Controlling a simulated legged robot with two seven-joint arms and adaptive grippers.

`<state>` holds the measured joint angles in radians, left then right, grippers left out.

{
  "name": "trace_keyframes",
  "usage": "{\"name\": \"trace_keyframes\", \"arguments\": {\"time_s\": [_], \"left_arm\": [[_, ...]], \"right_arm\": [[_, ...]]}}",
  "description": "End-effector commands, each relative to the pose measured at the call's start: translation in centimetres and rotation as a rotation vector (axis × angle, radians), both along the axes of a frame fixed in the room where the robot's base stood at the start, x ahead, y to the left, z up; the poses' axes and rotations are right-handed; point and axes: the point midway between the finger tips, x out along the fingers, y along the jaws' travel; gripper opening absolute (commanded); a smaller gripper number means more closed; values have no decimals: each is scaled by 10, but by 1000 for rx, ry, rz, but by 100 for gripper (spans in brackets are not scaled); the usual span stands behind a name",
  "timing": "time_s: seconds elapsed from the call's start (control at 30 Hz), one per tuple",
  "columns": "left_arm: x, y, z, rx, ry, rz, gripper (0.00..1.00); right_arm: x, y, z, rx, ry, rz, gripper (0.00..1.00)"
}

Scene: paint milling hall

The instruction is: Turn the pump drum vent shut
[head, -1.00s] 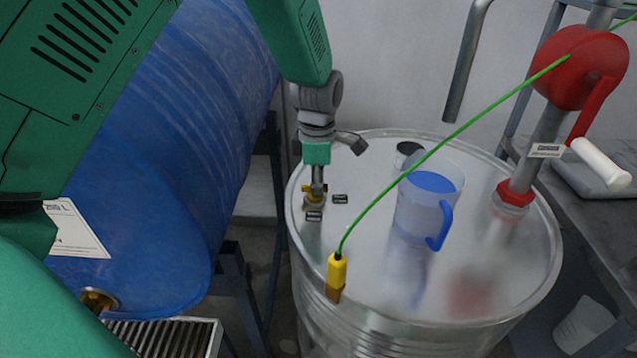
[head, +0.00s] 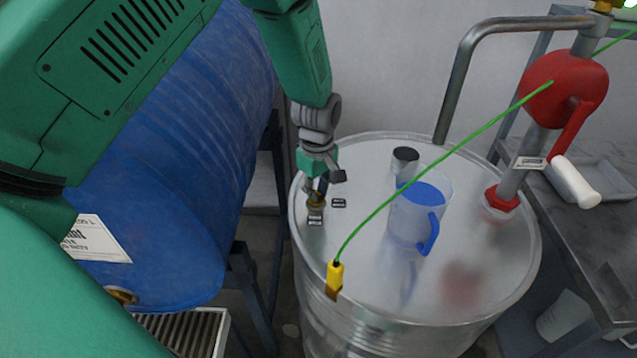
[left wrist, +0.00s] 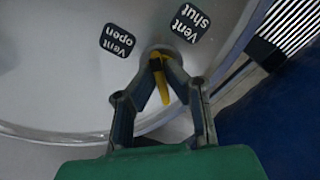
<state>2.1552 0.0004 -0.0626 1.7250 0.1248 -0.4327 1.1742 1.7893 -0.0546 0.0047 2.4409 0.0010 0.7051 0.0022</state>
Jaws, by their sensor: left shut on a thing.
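The steel pump drum (head: 370,290) stands upright, with the small brass vent (head: 316,203) at the left rim of its lid. My left gripper (head: 319,185) reaches down onto the vent from above. In the left wrist view, the vent's yellow lever (left wrist: 161,84) lies between the two fingertips of my left gripper (left wrist: 160,70), which are shut on it. The lever's free end points back toward the palm. A "Vent open" label (left wrist: 117,40) and a "Vent shut" label (left wrist: 189,23) lie on the lid beyond the vent. My right gripper is not in view.
A measuring jug (head: 408,215) with blue contents and a dark-topped cylinder (head: 405,158) stand on the lid. A green cable with a yellow clamp (head: 335,277) crosses it. A red pump (head: 565,90) rises at right. A blue drum (head: 160,190) lies at left.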

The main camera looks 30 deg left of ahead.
Motion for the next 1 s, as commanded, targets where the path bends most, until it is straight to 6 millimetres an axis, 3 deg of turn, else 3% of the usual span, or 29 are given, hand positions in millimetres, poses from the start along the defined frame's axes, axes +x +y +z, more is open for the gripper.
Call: {"name": "trace_keyframes", "arguments": {"time_s": [0.6, 1.0], "left_arm": [[1, 2, 3, 0, -10, -554, 0], [0, 3, 3, 3, -11, -752, 0]], "right_arm": [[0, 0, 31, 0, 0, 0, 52], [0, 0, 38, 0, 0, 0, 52]]}}
